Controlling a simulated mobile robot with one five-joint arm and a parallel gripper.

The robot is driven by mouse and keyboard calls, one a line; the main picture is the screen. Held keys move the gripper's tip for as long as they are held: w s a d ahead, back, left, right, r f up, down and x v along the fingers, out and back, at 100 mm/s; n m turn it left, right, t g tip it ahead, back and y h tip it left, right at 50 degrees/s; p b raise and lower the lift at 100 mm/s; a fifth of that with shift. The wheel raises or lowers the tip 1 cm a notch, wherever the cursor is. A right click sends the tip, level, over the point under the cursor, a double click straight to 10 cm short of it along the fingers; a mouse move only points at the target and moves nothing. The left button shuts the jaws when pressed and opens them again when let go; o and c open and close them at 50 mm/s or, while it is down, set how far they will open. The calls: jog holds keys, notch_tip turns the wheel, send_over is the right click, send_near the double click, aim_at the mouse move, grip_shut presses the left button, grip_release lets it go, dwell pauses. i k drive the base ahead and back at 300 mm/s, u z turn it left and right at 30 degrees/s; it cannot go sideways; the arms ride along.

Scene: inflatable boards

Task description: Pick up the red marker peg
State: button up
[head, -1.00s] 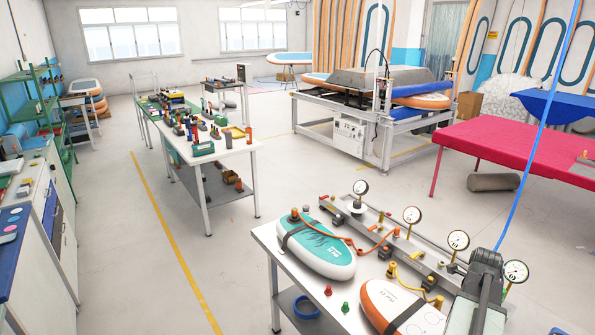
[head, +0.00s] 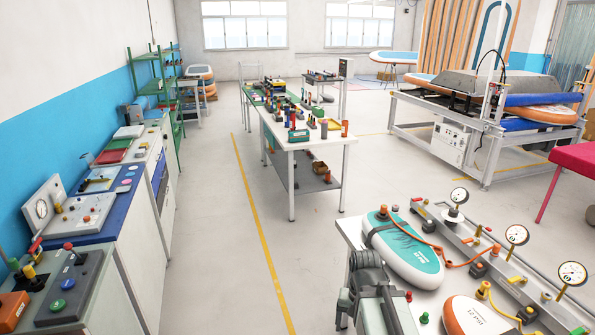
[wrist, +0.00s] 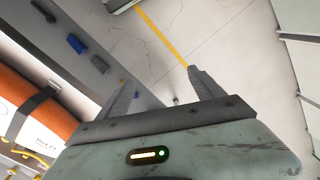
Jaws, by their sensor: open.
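The small red marker peg (head: 408,296) stands on the front part of the white table (head: 349,232) in the head view, close beside my arm. A small green peg (head: 424,318) stands just nearer than it. In the wrist view my gripper (wrist: 163,88) has its two fingers spread wide with nothing between them, over pale floor. I cannot make out the red peg in the wrist view. In the head view my arm hangs over the table's left edge, and the fingertips cannot be made out clearly.
A teal board (head: 405,252) and an orange board (head: 480,316) lie on the table, with orange and yellow hoses and several gauges (head: 516,235) behind. A bench with control panels (head: 78,217) runs along the left. Open floor (head: 215,270) with a yellow line lies between.

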aim_at(409, 299)
jog(key=z, duration=0.8)
jog(key=k, duration=1.25)
jog(key=z, duration=0.65)
jog(key=i, duration=1.05)
jog(key=z, duration=0.1)
jog(key=k, duration=0.6)
jog(key=u, duration=0.05)
